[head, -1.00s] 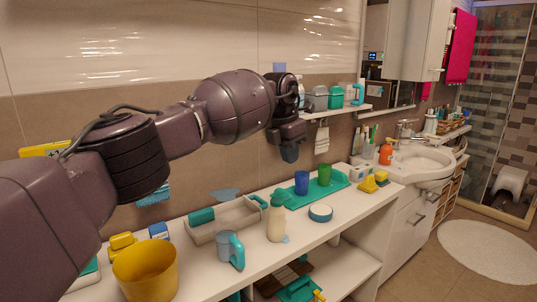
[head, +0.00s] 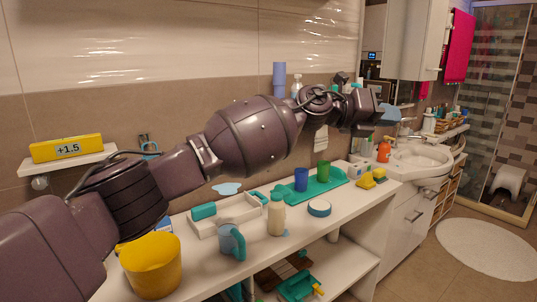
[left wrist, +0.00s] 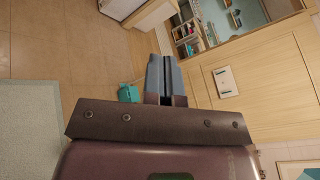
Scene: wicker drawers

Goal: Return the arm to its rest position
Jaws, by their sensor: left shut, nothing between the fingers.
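My left arm crosses the head view from the lower left and reaches out to the right over the counter. My left gripper (head: 391,113) is at its end, in front of the mirror and sink area, pointing right. In the left wrist view its two grey-blue fingers (left wrist: 165,76) lie together with nothing between them. The gripper is in the air, apart from the counter and everything on it. My right gripper does not show in any view.
The white counter (head: 343,205) below holds a yellow bucket (head: 152,268), a blue-grey mug (head: 231,242), a beige bottle (head: 276,215), and a teal tray (head: 331,186) with cups. A white wall cabinet (head: 420,40) hangs behind the gripper. A sink (head: 425,158) stands at right.

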